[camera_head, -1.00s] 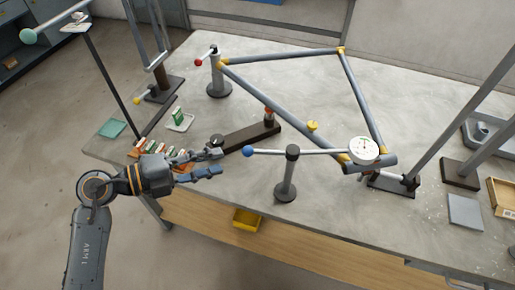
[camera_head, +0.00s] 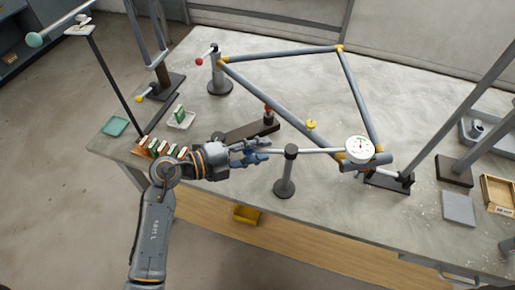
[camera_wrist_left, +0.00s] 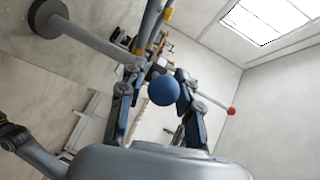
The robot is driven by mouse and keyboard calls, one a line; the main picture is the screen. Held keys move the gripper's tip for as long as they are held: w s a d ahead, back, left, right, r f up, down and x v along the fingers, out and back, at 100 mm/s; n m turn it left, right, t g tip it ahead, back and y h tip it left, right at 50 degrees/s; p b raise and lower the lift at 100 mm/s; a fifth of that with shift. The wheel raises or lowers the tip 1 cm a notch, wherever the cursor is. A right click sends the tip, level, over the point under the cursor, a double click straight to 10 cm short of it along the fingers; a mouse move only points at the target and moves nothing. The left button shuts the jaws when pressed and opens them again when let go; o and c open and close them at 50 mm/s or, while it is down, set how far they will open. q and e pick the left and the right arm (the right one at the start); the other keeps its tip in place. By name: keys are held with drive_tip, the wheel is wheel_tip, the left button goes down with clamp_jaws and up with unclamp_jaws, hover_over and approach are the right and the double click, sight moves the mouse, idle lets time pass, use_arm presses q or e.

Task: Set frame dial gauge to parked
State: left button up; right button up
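The dial gauge (camera_head: 360,149) has a round white face and sits at the right end of a thin grey arm (camera_head: 318,151). The arm pivots on a dark-capped post (camera_head: 285,178) standing on the table. A blue ball knob (camera_wrist_left: 163,90) ends the arm's other side. The gauge is at the lower right corner of the bicycle frame (camera_head: 270,92). My left gripper (camera_head: 262,150) is open at the knob. In the left wrist view the knob lies between its two fingers (camera_wrist_left: 158,88). In the head view the fingers mostly hide the knob. My right gripper is not in view.
A red-knobbed post (camera_head: 218,75) stands at the frame's far left corner. A dark bar fixture (camera_head: 240,131) lies just behind my left gripper. A rack of coloured blocks (camera_head: 160,149) is beside my left wrist. A yellow bin (camera_head: 246,214) is below the table's front edge.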

use_arm(q)
clamp_jaws()
